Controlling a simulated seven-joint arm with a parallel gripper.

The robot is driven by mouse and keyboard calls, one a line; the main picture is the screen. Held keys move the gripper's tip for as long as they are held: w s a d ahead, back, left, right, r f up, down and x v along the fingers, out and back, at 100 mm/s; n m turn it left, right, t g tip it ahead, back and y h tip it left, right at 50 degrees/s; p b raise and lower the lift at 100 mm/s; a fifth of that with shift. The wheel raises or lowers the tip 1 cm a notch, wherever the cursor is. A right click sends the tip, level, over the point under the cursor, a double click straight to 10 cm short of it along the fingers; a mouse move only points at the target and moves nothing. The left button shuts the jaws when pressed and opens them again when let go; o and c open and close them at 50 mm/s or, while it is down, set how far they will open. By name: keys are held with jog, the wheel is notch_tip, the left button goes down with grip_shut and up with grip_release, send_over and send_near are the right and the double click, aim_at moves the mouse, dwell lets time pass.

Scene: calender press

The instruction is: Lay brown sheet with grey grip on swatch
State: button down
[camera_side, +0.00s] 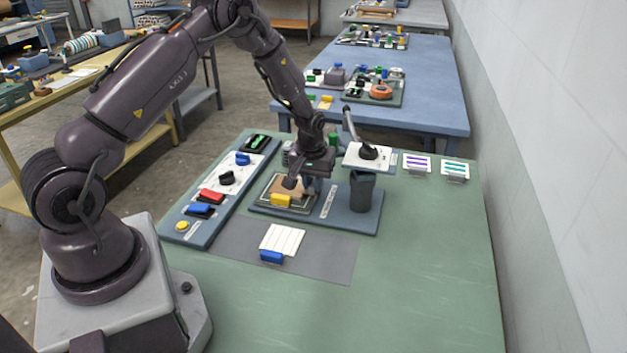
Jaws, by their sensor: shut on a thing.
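My gripper (307,182) points down at the back of the framed pad on the grey-blue base plate (340,222). It is shut on what looks like the grey grip (291,183) of the brown sheet (300,193). The sheet is small and partly covered by the gripper; I cannot tell whether it touches the pad or hangs just above it. A yellow grip (281,200) sits at the pad's front edge. Which piece is the swatch is unclear.
A dark cup (361,190) stands right of the pad. A lever press with a white plate (367,157) is behind it. A panel with red, blue and black pieces (212,196) lies left. Two striped cards (417,164) stand at back right. The table's right front is clear.

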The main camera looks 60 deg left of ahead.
jog(key=shift+f, duration=0.1)
dwell(0.3)
jog(key=shift+c, duration=2.1)
grip_release()
jog(key=shift+r, duration=3.55)
